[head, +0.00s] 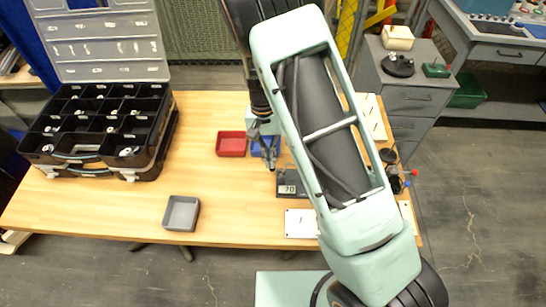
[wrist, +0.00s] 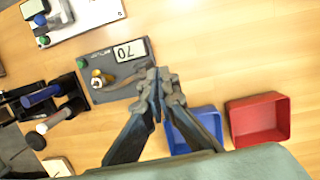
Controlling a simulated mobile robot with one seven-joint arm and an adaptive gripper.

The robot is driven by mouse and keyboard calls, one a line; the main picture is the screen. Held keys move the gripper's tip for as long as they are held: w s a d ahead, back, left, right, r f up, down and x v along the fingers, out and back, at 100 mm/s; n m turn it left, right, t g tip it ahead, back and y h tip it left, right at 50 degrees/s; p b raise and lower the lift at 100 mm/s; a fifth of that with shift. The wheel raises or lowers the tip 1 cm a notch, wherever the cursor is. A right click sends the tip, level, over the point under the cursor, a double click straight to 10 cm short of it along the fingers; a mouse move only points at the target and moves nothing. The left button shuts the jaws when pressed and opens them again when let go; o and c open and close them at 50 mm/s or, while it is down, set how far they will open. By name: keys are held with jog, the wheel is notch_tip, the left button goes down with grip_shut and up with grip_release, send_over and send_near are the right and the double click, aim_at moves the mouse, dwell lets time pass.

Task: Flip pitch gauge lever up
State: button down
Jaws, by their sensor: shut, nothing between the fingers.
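A dark grey gauge box with a display reading 70 (wrist: 129,51) lies on the wooden table in the wrist view. It also shows in the head view (head: 287,189), partly hidden by my arm. Brass-coloured fittings (wrist: 98,76) sit on its face. I cannot clearly make out the lever or which way it points. My gripper (wrist: 158,78) is shut and empty, with its fingertips beside the box's lower right corner in the wrist view. In the head view my gripper (head: 270,167) is just behind the box. I cannot tell whether it touches the box.
A blue bin (wrist: 192,130) and a red bin (wrist: 258,121) stand close to my gripper. A dark rack with handles (wrist: 47,107) and a white panel (wrist: 68,18) are near the gauge. A grey tray (head: 182,213) and a black organiser case (head: 98,130) stand left on the table.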

jog(key=shift+a+f+h, duration=0.2)
jog(key=shift+a+h, duration=0.15)
jog(key=shift+h, duration=0.25)
jog(key=shift+a+f+h, duration=0.65)
jog(key=shift+a+h, duration=0.05)
jog(key=shift+h, duration=0.3)
jog(key=shift+a+f+b, duration=0.2)
jog(key=shift+a+b, duration=0.05)
jog(key=shift+b, duration=0.1)
jog(key=shift+d, duration=0.1)
